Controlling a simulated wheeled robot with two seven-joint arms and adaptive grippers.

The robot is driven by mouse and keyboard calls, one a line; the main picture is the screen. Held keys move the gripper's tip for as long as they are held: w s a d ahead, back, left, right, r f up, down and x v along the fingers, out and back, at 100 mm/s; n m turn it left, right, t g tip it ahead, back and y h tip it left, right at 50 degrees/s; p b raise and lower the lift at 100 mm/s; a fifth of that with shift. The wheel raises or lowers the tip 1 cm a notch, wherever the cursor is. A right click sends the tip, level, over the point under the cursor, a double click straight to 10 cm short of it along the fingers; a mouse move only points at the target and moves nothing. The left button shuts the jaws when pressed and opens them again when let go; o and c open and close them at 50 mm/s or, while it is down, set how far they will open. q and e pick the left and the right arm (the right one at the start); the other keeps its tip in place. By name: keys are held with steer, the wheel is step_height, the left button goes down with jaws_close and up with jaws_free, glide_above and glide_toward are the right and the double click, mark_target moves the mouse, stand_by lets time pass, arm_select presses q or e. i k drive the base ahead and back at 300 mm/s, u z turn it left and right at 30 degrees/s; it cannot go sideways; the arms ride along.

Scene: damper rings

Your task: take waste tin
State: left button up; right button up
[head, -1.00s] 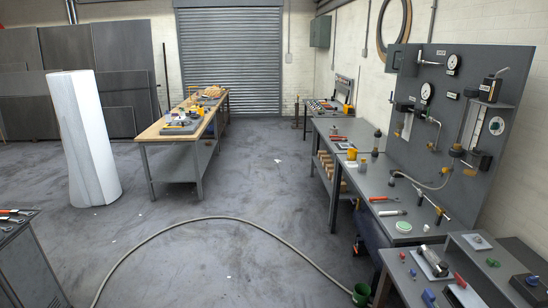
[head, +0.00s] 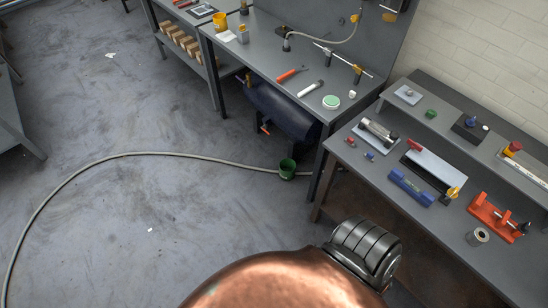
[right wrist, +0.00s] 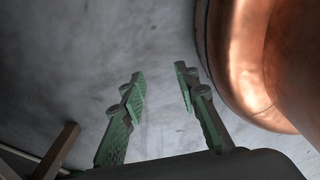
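A small silver-grey tin (head: 479,236) with an open top stands on the front of the right-hand bench. I cannot tell from the look alone which is the waste tin. My right gripper (right wrist: 160,77) is open and empty in the right wrist view, with bare grey floor beyond its green-padded fingers. It does not show in the head view. My left gripper is in neither current view.
The right-hand bench (head: 456,240) holds a blue holder (head: 411,187), an orange-red fixture (head: 497,217) and several small parts. A grey bench (head: 263,60) stands behind. A hose (head: 130,154) curves over the floor, which is largely clear at left.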

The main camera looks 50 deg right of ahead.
mark_target(287, 166)
steer(key=z, duration=0.6)
steer(key=i, duration=1.75)
steer(key=z, duration=1.35)
steer(key=i, duration=0.45)
steer(key=z, duration=0.15)
